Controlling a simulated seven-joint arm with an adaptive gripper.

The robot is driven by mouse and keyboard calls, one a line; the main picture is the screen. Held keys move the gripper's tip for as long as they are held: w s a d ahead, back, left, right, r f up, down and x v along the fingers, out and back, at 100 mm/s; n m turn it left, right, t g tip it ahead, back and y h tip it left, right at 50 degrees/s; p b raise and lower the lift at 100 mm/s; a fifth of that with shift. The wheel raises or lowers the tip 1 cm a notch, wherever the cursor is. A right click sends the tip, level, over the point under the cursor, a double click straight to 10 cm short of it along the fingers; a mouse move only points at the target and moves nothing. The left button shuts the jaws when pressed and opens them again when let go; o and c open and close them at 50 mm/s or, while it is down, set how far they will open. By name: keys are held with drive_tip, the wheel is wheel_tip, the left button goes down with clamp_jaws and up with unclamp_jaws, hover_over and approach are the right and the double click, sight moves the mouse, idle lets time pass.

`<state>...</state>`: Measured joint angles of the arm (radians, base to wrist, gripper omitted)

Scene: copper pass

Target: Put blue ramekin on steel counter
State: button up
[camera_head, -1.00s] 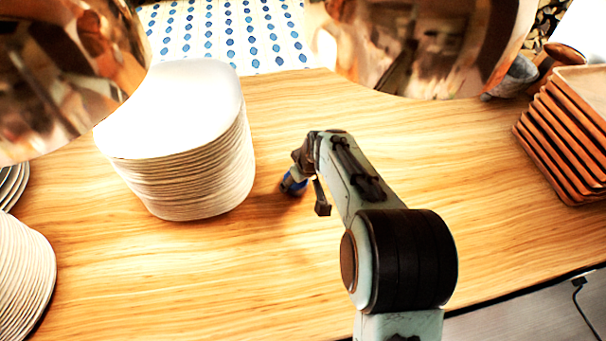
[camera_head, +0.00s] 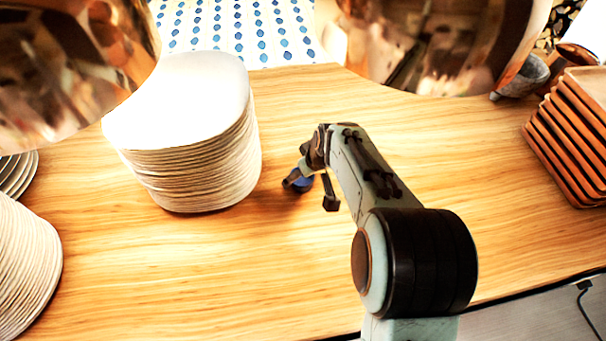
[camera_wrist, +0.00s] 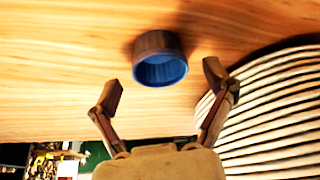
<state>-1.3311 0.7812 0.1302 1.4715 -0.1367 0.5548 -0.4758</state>
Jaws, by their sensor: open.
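The blue ramekin (camera_wrist: 160,60) sits on the wooden worktop, its blue inside facing the wrist camera. In the wrist view it lies just beyond my open fingertips, between their lines, and nothing is clamped. My gripper (camera_wrist: 163,83) is open and empty. In the head view, my gripper (camera_head: 297,180) is low over the worktop, right of the tall white plate stack, and hides most of the ramekin (camera_head: 305,184). A grey surface (camera_head: 530,312) shows at the lower right; I cannot tell for sure whether it is the steel counter.
The tall white plate stack (camera_head: 190,170) stands close to the ramekin and also fills the right of the wrist view (camera_wrist: 275,115). Another plate stack (camera_head: 25,265) is at lower left. Brown trays (camera_head: 565,140) stand at right. Copper shades hang above. The worktop's middle is clear.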

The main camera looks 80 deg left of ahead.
sight(310, 195)
drive_tip(key=s+v, duration=0.1)
drive_tip(key=v, duration=0.5)
drive_tip(key=w+d+r+m+t+h, duration=0.1)
drive_tip(key=w+d+r+m, duration=0.25)
drive_tip(key=w+d, duration=0.6)
drive_tip(key=w+d+r+m+t, duration=0.1)
drive_tip(key=w+d+r+m, duration=0.25)
drive_tip(key=w+d, duration=0.6)
drive_tip(key=s+d+m+h, duration=0.1)
drive_tip(key=d+m, duration=0.4)
drive_tip(key=d, duration=0.7)
drive_tip(key=s+d+r+m+h, duration=0.1)
drive_tip(key=d+m, duration=0.4)
drive_tip(key=d, duration=0.6)
drive_tip(key=shift+s+d, duration=0.4)
drive_tip(key=shift+s, duration=0.35)
drive_tip(key=shift+o, duration=0.6)
drive_tip(key=s+d+f+m, duration=0.1)
drive_tip(key=s+d+m, duration=0.3)
drive_tip(key=s+d, duration=0.1)
drive_tip(key=shift+s+d+f, duration=0.2)
drive_tip(key=shift+s+f, duration=0.05)
drive_tip(key=shift+s, duration=0.3)
